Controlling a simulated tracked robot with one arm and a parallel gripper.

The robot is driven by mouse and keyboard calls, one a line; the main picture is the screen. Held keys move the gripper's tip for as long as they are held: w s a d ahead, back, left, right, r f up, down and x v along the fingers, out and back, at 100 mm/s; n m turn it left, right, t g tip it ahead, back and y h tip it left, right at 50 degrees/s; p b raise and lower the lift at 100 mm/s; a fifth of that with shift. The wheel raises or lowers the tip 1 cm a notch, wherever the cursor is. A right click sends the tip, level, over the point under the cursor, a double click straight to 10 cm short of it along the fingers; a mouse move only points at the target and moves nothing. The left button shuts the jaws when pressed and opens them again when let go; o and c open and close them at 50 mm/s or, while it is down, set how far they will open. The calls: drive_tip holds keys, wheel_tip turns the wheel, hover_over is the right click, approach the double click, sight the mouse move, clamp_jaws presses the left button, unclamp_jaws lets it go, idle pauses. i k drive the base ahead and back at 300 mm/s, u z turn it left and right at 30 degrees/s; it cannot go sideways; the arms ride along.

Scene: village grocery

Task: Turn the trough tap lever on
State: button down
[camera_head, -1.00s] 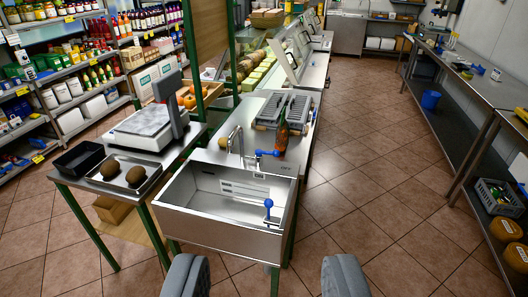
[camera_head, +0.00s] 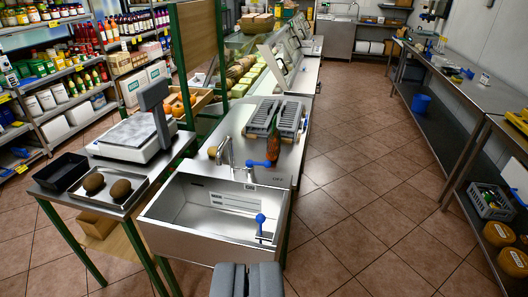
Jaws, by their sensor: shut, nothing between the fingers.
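A steel trough (camera_head: 150,232) stands ahead of me, its basin open at the top. A curved metal tap (camera_head: 228,151) rises behind it, with a blue-ended lever (camera_head: 260,164) pointing right near its base. A second lever with a round blue knob (camera_head: 260,218) stands upright at the trough's front right. I cannot tell for sure which of the two is the tap lever. No water shows in the basin. My gripper (camera_head: 246,268) is shut and empty at the bottom of the view, in front of the trough and apart from both levers.
A green-brown bottle (camera_head: 273,148) and grey slotted trays (camera_head: 277,117) stand on the counter behind the tap. A scale (camera_head: 137,136) and a tray with two brown fruits (camera_head: 112,203) sit at left. The tiled floor (camera_head: 360,190) at right is clear.

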sight(249, 163)
drive_tip(key=i, duration=1.95)
drive_tip(key=u, duration=0.25)
